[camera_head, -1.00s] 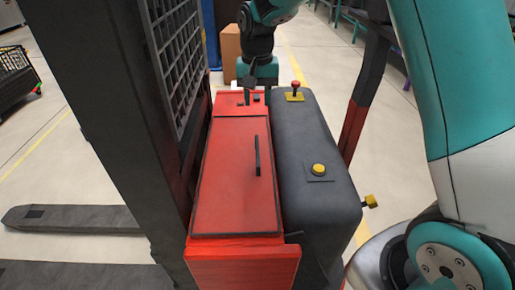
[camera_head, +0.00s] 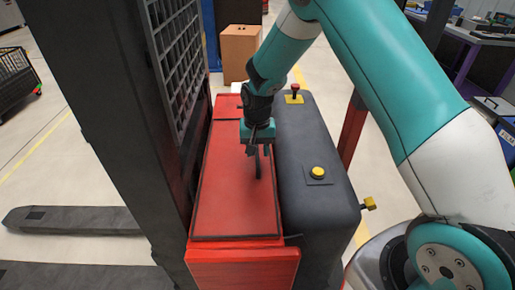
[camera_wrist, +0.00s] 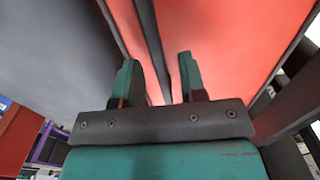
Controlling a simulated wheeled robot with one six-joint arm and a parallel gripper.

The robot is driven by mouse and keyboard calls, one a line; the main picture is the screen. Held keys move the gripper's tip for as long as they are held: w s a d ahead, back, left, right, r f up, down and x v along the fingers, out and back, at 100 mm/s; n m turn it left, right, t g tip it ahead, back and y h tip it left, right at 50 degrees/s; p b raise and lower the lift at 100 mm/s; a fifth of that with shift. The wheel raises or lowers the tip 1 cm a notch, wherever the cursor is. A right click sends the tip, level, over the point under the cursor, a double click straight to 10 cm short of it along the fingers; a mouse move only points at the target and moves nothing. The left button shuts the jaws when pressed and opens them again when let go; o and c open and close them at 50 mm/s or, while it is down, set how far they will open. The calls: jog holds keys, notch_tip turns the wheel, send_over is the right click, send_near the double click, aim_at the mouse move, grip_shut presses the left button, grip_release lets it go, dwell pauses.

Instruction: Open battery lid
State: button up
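The battery lid (camera_head: 222,205) is a long red panel, lying closed on the red body of the truck. The red lid (camera_wrist: 225,40) fills the upper right there. Whether a finger touches the lid is hard to tell.
A dark mast with a mesh guard (camera_head: 178,60) rises close on the left. A red and black post (camera_head: 352,130) stands at the right. A cardboard box (camera_head: 240,50) stands behind on the floor.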

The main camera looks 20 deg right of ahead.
grip_shut()
